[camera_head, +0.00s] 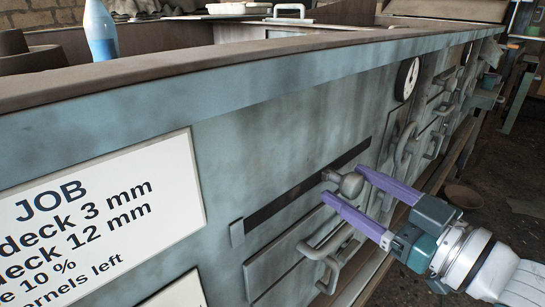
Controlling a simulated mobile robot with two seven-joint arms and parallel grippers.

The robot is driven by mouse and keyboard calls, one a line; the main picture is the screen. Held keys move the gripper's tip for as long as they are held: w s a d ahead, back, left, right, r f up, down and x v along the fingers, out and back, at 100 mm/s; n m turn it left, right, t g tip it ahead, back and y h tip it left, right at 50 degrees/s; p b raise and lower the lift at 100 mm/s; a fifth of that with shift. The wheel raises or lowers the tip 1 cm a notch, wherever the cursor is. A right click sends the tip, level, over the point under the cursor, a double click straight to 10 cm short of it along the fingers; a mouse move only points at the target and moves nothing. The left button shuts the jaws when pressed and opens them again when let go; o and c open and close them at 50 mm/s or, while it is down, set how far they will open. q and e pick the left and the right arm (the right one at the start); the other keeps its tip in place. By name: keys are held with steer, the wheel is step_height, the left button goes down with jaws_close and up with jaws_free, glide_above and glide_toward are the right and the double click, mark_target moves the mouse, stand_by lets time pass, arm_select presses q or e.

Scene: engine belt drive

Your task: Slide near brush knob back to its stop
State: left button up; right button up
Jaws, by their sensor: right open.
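The brush knob (351,184) is a rounded grey knob on a short stem. It sticks out of a long dark slot (285,208) in the blue-grey machine side, toward the slot's far part. My right gripper (341,183) comes in from the lower right with two purple fingers. The fingers are open, one on the upper far side of the knob and one on its lower near side. I cannot tell whether either finger touches the knob. My left gripper is out of view.
A white job sign (95,210) is on the panel at left. A round dial (406,78) and several handles (404,147) stick out further along. A lower drawer handle (330,262) is close below my fingers. A blue bottle (100,32) stands beyond the top ledge.

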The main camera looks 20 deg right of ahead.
steer(key=shift+w+a, duration=0.1)
steer(key=shift+w, duration=0.3)
jaws_close()
stand_by(0.4)
stand_by(0.8)
